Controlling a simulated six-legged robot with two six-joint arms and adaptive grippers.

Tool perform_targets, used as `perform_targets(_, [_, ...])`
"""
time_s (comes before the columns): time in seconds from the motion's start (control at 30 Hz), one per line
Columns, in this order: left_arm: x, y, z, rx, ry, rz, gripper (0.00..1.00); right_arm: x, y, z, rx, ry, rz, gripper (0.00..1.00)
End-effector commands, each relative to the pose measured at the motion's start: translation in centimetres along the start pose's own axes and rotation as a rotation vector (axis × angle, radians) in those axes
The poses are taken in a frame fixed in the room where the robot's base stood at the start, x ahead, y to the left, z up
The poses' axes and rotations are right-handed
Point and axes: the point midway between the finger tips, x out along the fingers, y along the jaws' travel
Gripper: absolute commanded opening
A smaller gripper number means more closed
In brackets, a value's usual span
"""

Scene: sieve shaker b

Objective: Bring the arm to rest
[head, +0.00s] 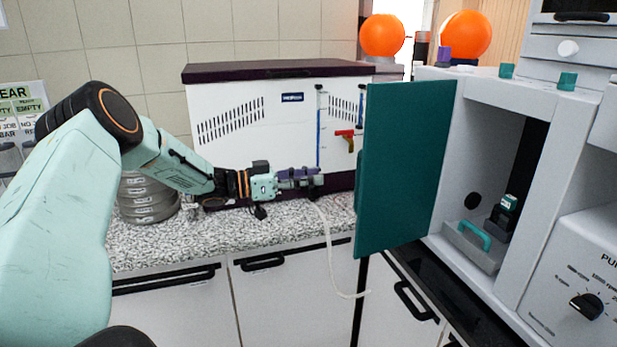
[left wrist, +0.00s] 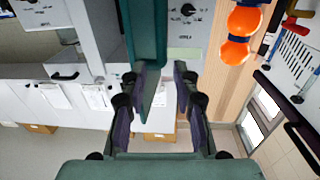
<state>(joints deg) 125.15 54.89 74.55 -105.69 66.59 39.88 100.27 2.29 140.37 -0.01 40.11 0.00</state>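My left arm reaches in from the left in the head view. Its left gripper (head: 317,178) is over the worktop in front of the white cabinet, pointing right toward the open teal door. In the left wrist view the two fingers of the left gripper (left wrist: 158,82) stand apart. The door's lower part shows between them in the picture, and nothing looks gripped. In the head view a gap shows between the fingertips and the door (head: 405,165). My right gripper is in neither view.
A stack of metal sieves (head: 148,197) stands behind my left arm on the speckled worktop (head: 225,238). The white cabinet (head: 240,125) has a red-handled valve (head: 345,134). A pale hose (head: 330,250) hangs over the worktop edge. The open grey machine (head: 475,140) stands at the right.

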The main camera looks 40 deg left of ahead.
Motion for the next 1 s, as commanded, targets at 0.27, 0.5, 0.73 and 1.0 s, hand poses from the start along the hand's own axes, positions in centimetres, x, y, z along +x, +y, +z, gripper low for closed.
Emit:
perform_targets(0.27, [0.0,0.0,0.0,0.000,0.000,0.000,0.30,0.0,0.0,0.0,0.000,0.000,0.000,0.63])
perform_targets(0.5, [0.1,-1.3,0.1,0.054,0.010,-0.079,0.30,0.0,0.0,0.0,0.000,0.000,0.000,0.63])
perform_targets(0.73, [2.9,-0.1,4.0,-0.104,0.004,-0.293,0.30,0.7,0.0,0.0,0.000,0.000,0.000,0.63])
perform_targets(1.0, [5.2,8.3,17.5,-0.358,-0.267,-0.447,0.30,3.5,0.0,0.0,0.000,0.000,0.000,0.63])
